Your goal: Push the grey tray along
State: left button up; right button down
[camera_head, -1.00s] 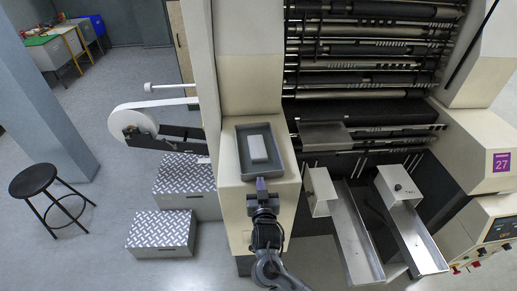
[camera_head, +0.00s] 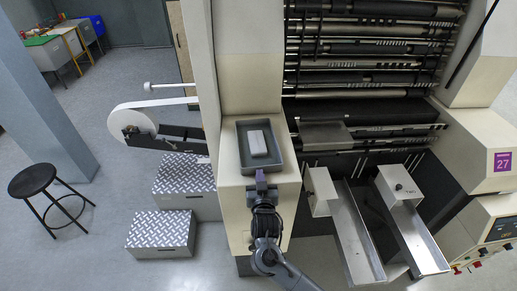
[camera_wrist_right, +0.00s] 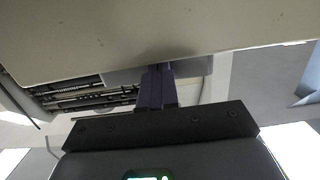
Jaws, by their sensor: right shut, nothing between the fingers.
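The grey tray (camera_head: 281,168) is a shallow rectangular tray with a raised rim. It lies on the cream ledge (camera_head: 232,205) of the machine in the head view, and a pale block (camera_head: 257,143) sits inside it. My right gripper (camera_head: 261,175) is shut and empty, with its purple fingertips at the middle of the tray's near wall. They look to be against the wall, but the exact contact is hard to see. In the right wrist view the shut fingers (camera_wrist_right: 157,85) reach up to a grey edge, probably the tray. My left gripper is not in view.
A cream machine column (camera_head: 250,60) rises behind the tray. Rollers (camera_head: 370,60) and two metal chutes (camera_head: 357,235) are to the right. A white reel (camera_head: 135,122) and chequered steps (camera_head: 160,233) are to the left. The ledge has narrow bare margins beside the tray.

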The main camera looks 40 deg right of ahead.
aim_at(258, 156)
jog(key=shift+b+x, duration=0.5)
jog(key=shift+x, duration=1.25)
jog(key=shift+r+b+x, duration=0.2)
jog(key=shift+b+x, duration=0.2)
jog(key=shift+x, duration=0.65)
jog(key=shift+r+b+x, duration=0.2)
jog(key=shift+b+x, duration=0.15)
jog(key=shift+x, duration=0.7)
jog(key=shift+p+v, duration=0.95)
jog(key=shift+v, duration=0.2)
jog(key=shift+f+p+v, duration=0.1)
jog(key=shift+p+v, duration=0.65)
jog(key=shift+v, duration=0.35)
jog(key=shift+f+p+v, duration=0.15)
jog(key=shift+p+v, duration=0.55)
jog(key=shift+v, duration=0.45)
jog(key=shift+f+p+v, duration=0.1)
jog(key=shift+p+v, duration=0.2)
jog(key=shift+v, duration=0.3)
jog(key=shift+f+p+v, duration=0.15)
jog(key=shift+p+v, duration=0.15)
jog(key=shift+v, duration=0.25)
jog(key=shift+s, duration=0.1)
